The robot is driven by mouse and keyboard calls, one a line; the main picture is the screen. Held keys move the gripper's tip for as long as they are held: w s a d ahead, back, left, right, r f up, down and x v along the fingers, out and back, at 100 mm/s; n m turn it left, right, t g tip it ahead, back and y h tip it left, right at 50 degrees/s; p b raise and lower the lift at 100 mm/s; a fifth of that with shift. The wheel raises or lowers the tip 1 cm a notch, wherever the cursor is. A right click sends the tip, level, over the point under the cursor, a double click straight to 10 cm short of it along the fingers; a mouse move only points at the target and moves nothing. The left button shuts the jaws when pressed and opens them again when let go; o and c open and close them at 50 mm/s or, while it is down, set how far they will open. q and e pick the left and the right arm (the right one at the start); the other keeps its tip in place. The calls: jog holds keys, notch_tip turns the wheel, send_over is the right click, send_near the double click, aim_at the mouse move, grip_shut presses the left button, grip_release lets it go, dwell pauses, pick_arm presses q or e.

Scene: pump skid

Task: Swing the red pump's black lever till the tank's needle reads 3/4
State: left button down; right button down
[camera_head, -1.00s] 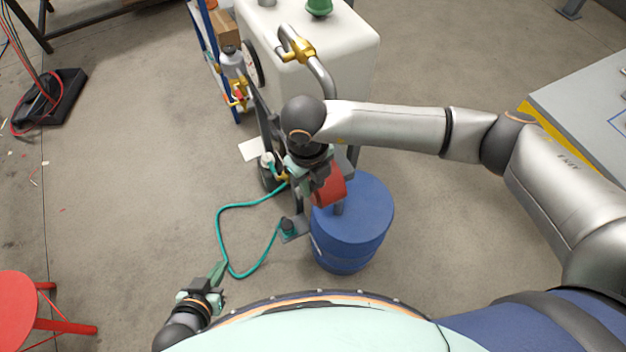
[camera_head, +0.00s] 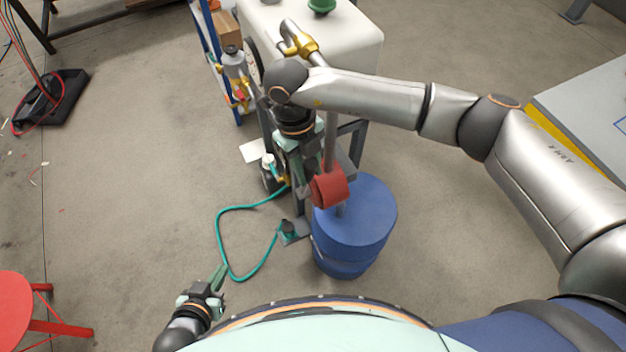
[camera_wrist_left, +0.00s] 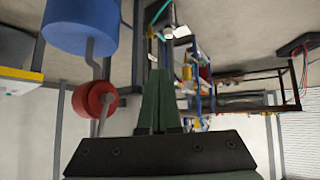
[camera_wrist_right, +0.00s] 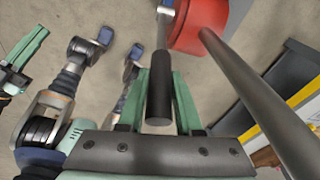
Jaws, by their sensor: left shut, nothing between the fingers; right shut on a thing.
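The red pump (camera_head: 328,186) sits on a pipe above the blue drum (camera_head: 354,215); it also shows in the left wrist view (camera_wrist_left: 95,98) and right wrist view (camera_wrist_right: 197,24). The black lever (camera_wrist_right: 158,98) lies between my right gripper's fingers, which are shut on it. In the head view my right gripper (camera_head: 300,172) is just left of the pump and hides the lever. The white tank (camera_head: 345,42) stands behind. Its gauge (camera_head: 252,62) is seen nearly edge-on, so the needle cannot be read. My left gripper (camera_head: 217,279) is shut and empty, low at the left.
A teal hose (camera_head: 220,230) loops on the floor left of the drum. A red stool (camera_head: 14,305) stands at the lower left, a grey table (camera_head: 590,115) at the right. A blue-framed rack (camera_head: 205,55) stands beside the tank. The left floor is mostly clear.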

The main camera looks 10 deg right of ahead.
jog(key=shift+w+a+f+g+h+b, duration=0.1)
jog(key=shift+w+g+b, duration=0.15)
jog(key=shift+w+b, duration=0.25)
jog(key=shift+w+a+g+h+b, duration=0.1)
jog(key=shift+w+a+g+b, duration=0.1)
jog(key=shift+w+b, duration=0.25)
jog(key=shift+w+a+f+g+h+b, duration=0.1)
jog(key=shift+w+g+b, duration=0.2)
jog(key=shift+b, duration=0.35)
jog(key=shift+w+r+b, duration=0.15)
jog(key=shift+w+b, duration=0.05)
jog(key=shift+b, duration=0.1)
jog(key=shift+w+a+r+g+b, duration=0.1)
jog(key=shift+w+r+g+b, duration=0.15)
jog(key=shift+g+b, duration=0.1)
